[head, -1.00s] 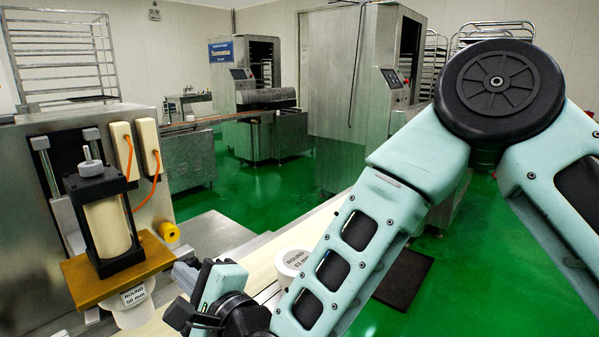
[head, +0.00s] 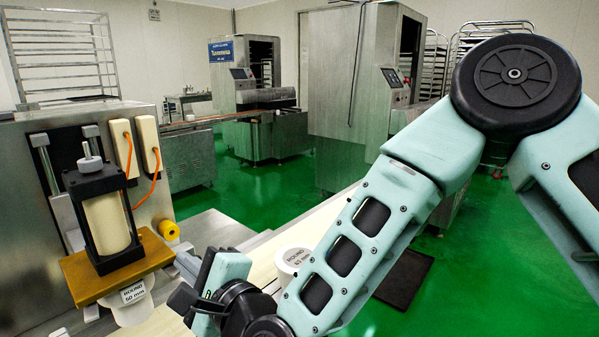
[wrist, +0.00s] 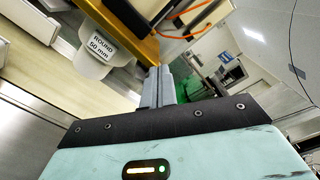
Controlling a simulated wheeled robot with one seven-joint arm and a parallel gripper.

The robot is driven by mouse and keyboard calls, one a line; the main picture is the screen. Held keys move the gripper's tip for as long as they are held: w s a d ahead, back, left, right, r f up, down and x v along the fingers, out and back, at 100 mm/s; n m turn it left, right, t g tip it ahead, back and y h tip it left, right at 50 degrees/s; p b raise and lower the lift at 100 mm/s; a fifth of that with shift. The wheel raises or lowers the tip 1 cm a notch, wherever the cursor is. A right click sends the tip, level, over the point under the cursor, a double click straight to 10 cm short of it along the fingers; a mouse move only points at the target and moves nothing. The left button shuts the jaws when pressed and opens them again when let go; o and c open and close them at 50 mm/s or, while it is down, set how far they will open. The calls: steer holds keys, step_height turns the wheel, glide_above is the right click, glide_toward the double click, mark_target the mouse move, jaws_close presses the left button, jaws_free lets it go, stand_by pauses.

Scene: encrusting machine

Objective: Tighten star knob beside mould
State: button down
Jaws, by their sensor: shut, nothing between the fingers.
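The yellow knob (head: 168,230) sits on the right side of the steel machine, beside the brass plate; its star shape is too small to make out. The white mould labelled ROUND 50 mm (head: 132,300) hangs under the brass plate (head: 95,280) and also shows in the wrist view (wrist: 98,47). My gripper (head: 184,262) is below and slightly right of the knob in the head view, apart from it. Its grey fingers (wrist: 158,78) are shut and empty, with their tips near the plate's edge in the wrist view.
A black frame with a cream cylinder (head: 107,222) stands on the plate. Cream boxes with orange cables (head: 153,148) are on the machine behind it. A white ROUND 63 mm mould (head: 294,260) stands on the pale surface right of my gripper.

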steer(key=shift+w+d, duration=0.15)
steer(key=shift+w, duration=0.05)
steer(key=v, duration=0.6)
steer(key=shift+s+a+r, duration=0.25)
steer(key=shift+s, duration=0.05)
steer(key=shift+p, duration=0.3)
